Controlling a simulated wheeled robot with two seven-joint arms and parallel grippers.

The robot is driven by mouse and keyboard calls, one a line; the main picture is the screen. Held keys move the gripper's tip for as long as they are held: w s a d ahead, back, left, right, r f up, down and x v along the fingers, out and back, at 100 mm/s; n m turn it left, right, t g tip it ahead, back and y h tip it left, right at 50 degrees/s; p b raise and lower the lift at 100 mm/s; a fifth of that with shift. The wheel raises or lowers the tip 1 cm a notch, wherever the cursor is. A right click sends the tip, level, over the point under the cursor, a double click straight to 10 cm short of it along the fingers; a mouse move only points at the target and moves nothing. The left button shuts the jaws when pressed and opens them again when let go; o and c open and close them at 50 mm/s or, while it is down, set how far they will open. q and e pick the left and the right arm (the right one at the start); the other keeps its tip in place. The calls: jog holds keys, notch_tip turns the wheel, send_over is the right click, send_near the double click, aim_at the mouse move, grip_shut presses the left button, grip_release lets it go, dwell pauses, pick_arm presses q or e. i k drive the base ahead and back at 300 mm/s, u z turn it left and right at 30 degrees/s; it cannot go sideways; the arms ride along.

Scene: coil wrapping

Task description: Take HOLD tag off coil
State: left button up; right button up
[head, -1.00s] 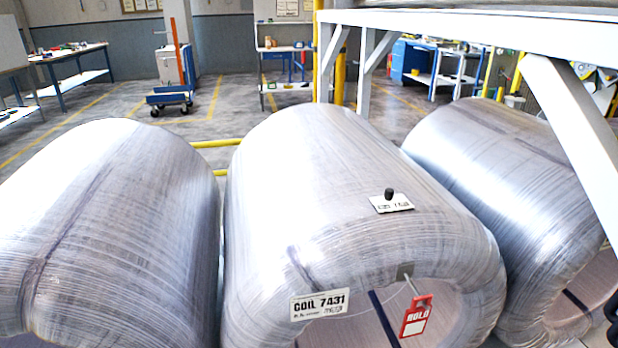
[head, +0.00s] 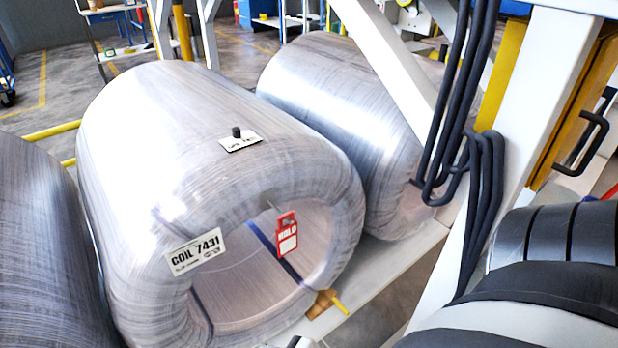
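The HOLD tag (head: 287,236) is a small red and white tag hanging at the upper edge of the middle coil's open end, in front of the hollow core. A thin tie (head: 271,206) runs from its top toward the coil's rim. The middle coil (head: 190,130) is wrapped in clear film and lies on its side. A white COIL 7431 label (head: 196,251) is on its end face, left of the tag. Neither gripper can be made out in this view, and nothing visibly touches the tag.
A white card with a black knob (head: 239,140) lies on top of the coil. Other wrapped coils stand left (head: 35,240) and right (head: 340,110). A white frame post (head: 535,100) and hanging black cables (head: 470,150) stand on the right.

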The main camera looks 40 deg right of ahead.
aim_at(286, 234)
jog(key=z, duration=1.25)
jog(key=k, duration=1.1)
jog(key=u, duration=0.95)
jog(key=i, duration=1.65)
jog(key=z, duration=0.7)
